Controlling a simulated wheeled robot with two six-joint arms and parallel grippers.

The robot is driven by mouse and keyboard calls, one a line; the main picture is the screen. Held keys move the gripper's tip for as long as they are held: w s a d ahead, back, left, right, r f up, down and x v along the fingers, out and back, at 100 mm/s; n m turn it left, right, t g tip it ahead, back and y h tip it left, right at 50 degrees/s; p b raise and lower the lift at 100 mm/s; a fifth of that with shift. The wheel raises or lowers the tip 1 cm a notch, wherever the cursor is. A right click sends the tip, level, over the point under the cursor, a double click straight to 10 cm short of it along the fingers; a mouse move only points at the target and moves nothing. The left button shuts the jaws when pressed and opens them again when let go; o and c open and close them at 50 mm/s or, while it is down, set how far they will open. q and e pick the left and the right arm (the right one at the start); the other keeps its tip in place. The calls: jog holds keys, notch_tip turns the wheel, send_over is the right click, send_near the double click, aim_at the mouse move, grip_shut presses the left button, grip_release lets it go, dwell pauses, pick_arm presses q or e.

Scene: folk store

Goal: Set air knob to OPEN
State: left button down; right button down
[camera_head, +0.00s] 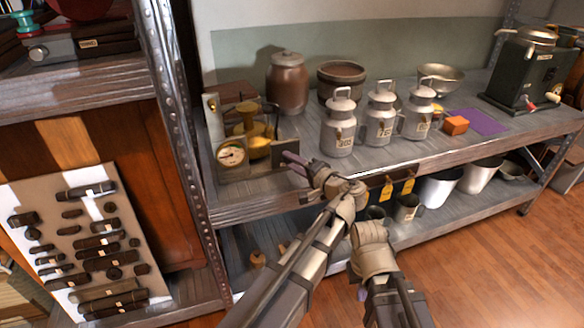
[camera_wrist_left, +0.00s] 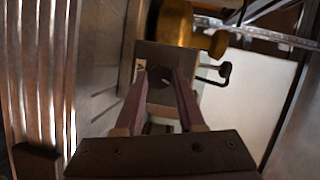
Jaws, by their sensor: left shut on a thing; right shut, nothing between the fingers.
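The device with a round dial gauge (camera_head: 231,155) and a yellow-brass body (camera_head: 256,140) stands at the left end of the shelf top. My left gripper (camera_head: 290,160) reaches the device's right side. In the left wrist view its two purple fingers (camera_wrist_left: 162,85) are closed on the knob from both sides. The knob's setting cannot be read. Of my right gripper only a purple fingertip (camera_head: 362,294) shows, low beside my right arm.
Several milk cans (camera_head: 340,125) stand right of the device, with a brown jar (camera_head: 288,84) behind. An orange block (camera_head: 456,125) lies further right. A metal post (camera_head: 172,110) rises left of the device.

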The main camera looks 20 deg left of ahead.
pick_arm(q)
jog(key=m+b, duration=0.1)
jog(key=m+y+b, duration=0.1)
jog(key=m, duration=0.1)
jog(key=shift+f+t, duration=0.3)
jog(key=shift+m+y+b, duration=0.3)
jog(key=shift+m+b, duration=0.35)
jog(key=shift+m, duration=0.05)
jog(key=shift+r, duration=0.1)
jog(key=c, duration=0.5)
grip_release()
